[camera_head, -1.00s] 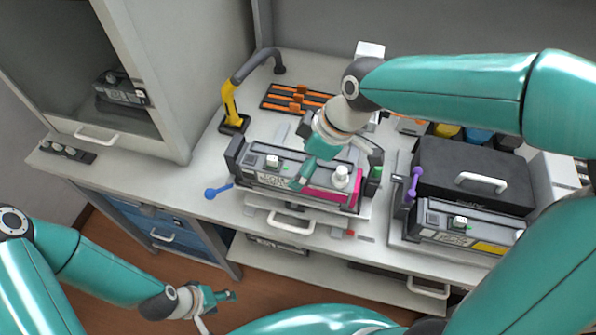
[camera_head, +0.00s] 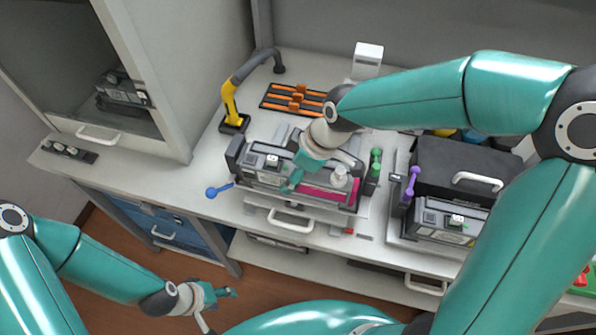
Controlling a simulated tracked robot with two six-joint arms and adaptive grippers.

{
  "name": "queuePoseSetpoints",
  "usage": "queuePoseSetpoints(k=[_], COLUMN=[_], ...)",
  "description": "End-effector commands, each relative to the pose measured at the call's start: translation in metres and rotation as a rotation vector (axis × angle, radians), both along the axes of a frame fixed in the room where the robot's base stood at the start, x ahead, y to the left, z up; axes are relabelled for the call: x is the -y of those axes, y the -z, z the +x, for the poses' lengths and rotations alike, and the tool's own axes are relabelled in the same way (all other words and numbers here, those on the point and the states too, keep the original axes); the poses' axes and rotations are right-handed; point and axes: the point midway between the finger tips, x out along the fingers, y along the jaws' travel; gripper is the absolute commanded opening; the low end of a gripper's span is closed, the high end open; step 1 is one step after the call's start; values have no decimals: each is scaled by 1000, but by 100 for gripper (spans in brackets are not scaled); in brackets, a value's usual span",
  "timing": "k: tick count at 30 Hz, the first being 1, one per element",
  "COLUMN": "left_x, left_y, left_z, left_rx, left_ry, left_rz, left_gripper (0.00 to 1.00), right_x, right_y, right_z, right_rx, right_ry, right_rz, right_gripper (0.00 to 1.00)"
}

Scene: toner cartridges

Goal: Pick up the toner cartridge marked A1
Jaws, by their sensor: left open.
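A dark grey toner cartridge with a magenta label (camera_head: 330,190) lies on the workbench in the middle. A second cartridge with a yellow label (camera_head: 440,235) lies at the right, partly hidden by my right arm. A third dark cartridge (camera_head: 122,92) is inside the cabinet at the upper left. I cannot read an A1 mark on any of them. My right gripper (camera_head: 310,170) is over the magenta cartridge and hides part of its top; I cannot tell whether it touches. My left gripper (camera_head: 217,308) is open and empty, low in front of the bench.
A blue-knobbed lever (camera_head: 217,190), a green one (camera_head: 375,165) and a purple one (camera_head: 411,183) stick up beside the cartridges. A yellow and grey curved arm (camera_head: 230,100) and an orange-striped rack (camera_head: 292,101) stand behind. A black case (camera_head: 460,160) sits at the right.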

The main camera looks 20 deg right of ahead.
Motion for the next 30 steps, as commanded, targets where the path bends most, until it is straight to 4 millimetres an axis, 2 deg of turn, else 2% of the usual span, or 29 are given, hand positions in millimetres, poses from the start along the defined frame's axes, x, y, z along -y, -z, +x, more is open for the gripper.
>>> queuePoseSetpoints(k=[1, 8, 9, 20, 26, 30], left_x=[0, 0, 0, 0, 0, 0], left_y=[0, 0, 0, 0, 1, 1], left_z=[0, 0, 0, 0, 0, 0], left_rx=[0, 0, 0, 0, 0, 0], left_ry=[0, 0, 0, 0, 0, 0], left_rz=[0, 0, 0, 0, 0, 0], left_gripper=[52, 52, 52, 52, 52, 52], right_x=[0, 0, 0, -1, -1, -1], right_y=[0, 0, -1, -6, -22, -42], right_z=[0, 0, 1, 2, 2, 3], right_rx=[0, 0, 4, 6, 9, 10], right_ry=[1, 1, 2, 1, 0, 1], right_rz=[1, 1, 1, 2, 2, 3], right_gripper=[41, 3, 1, 1, 1, 1])
